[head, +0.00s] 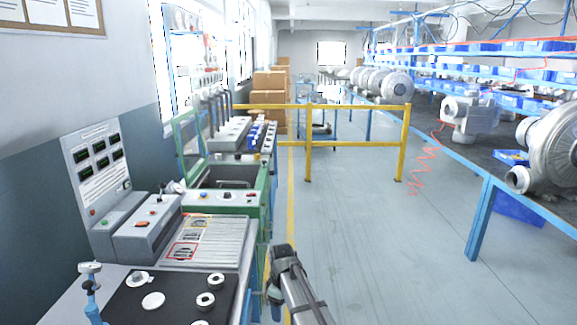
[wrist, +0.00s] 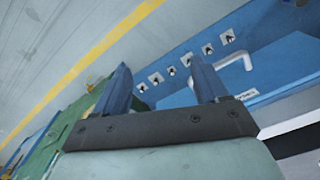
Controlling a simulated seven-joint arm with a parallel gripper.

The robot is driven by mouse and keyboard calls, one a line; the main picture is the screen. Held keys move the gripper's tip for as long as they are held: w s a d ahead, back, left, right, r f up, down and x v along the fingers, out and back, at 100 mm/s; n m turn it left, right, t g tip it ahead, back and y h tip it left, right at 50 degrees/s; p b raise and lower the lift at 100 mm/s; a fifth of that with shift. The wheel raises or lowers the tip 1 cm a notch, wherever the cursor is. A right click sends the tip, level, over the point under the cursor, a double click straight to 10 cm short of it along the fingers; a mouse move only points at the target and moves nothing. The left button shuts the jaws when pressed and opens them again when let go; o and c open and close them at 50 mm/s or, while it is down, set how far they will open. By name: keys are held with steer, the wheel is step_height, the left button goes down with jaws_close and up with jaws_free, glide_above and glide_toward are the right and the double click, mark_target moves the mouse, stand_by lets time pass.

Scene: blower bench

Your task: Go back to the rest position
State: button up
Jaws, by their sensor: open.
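My gripper (head: 274,296) hangs at the bottom middle of the head view, beside the right edge of the workbench and over the aisle floor. In the wrist view its two fingers (wrist: 161,78) stand apart with nothing between them. A blue panel with a row of small square fittings (wrist: 172,72) and a pale handle (wrist: 236,72) lies beyond the fingers. I see no contact between the fingers and anything.
The workbench on the left carries a black mat (head: 135,307) with several white round parts, and a control box (head: 147,240). A yellow railing (head: 350,144) crosses the aisle. A table with blowers (head: 556,150) stands right. The floor (head: 390,260) between is clear.

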steer(key=s+d+f+m, duration=1.3)
steer(key=s+d+f, duration=0.2)
steer(key=s+d, duration=0.4)
steer(key=s+f+g, duration=0.3)
steer(key=s+f, duration=0.7)
steer(key=s, duration=0.3)
steer(key=s+f+g, duration=0.3)
steer(key=s+f, duration=0.7)
steer(key=s, duration=0.4)
steer(key=shift+d+g, duration=0.3)
steer(key=shift+d, duration=0.05)
steer(key=shift+s, duration=0.1)
